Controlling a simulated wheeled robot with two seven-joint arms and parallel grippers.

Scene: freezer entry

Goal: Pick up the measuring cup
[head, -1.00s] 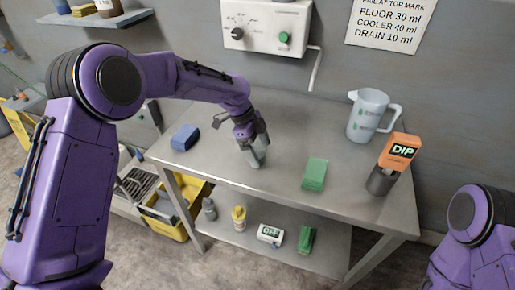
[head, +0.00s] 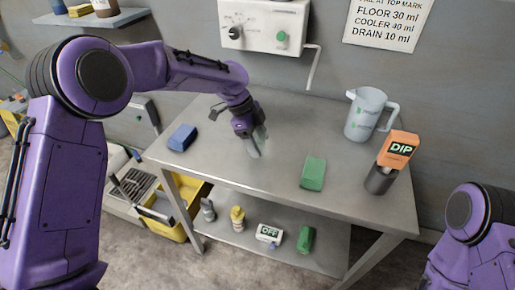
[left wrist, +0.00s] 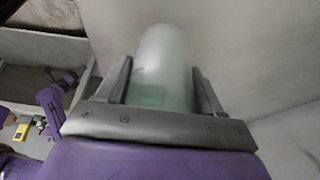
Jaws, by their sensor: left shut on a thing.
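The measuring cup (head: 261,136) is a small, clear, slightly greenish cylinder over the middle-left of the steel table. My left gripper (head: 254,150) is shut on it, with a finger on either side. In the left wrist view the cup (left wrist: 164,68) stands between the two fingers (left wrist: 162,90), its lower part hidden by the gripper body. I cannot tell for sure whether the cup is clear of the tabletop. My right arm shows at the lower right of the head view, but its gripper is out of frame.
Bottles and an OFF box (head: 269,233) stand on the lower shelf. A control box (head: 262,24) hangs behind.

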